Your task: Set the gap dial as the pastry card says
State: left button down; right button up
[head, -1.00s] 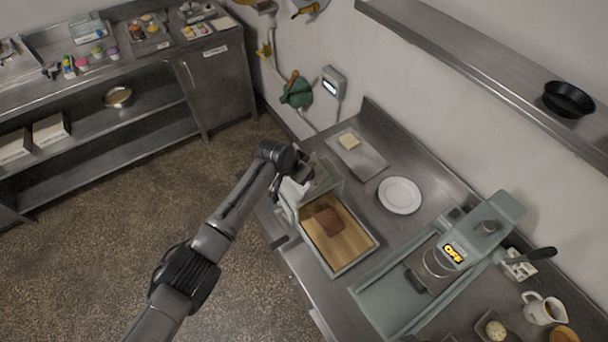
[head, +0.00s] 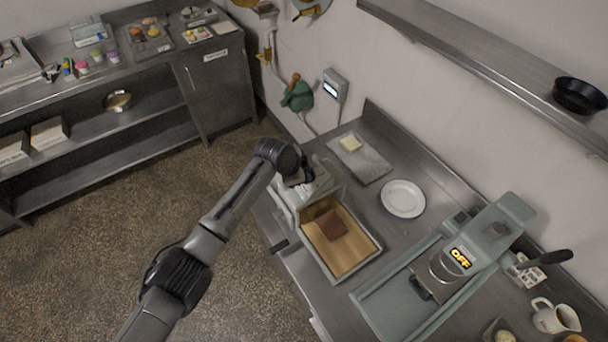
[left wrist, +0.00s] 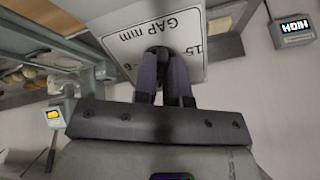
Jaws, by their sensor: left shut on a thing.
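The gap dial (left wrist: 157,50) shows as a dark round knob on a white plate (left wrist: 125,38) lettered "GAP mm", upside down in the left wrist view. A "15" is readable to the right, and part of another number shows at lower left. My left gripper (left wrist: 162,66) is shut on the dial, and its fingers hide most of the knob and any pointer. In the head view my left gripper (head: 298,178) is at the machine's end beside a wood-bottomed tray (head: 372,250), mostly hidden by my wrist. I cannot make out the pastry card. My right gripper is out of view.
A brown block (head: 333,226) lies in the tray. A wall box (head: 335,85) reads "HIGH" in the wrist view.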

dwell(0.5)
pick_arm(q)
jog(key=c, duration=1.2)
grip_release()
jog(key=shift+s+a+r, duration=0.1)
jog(key=shift+a+r, duration=0.1)
jog(key=shift+r, duration=0.15)
jog(key=v, duration=1.3)
jog(key=shift+b, duration=0.4)
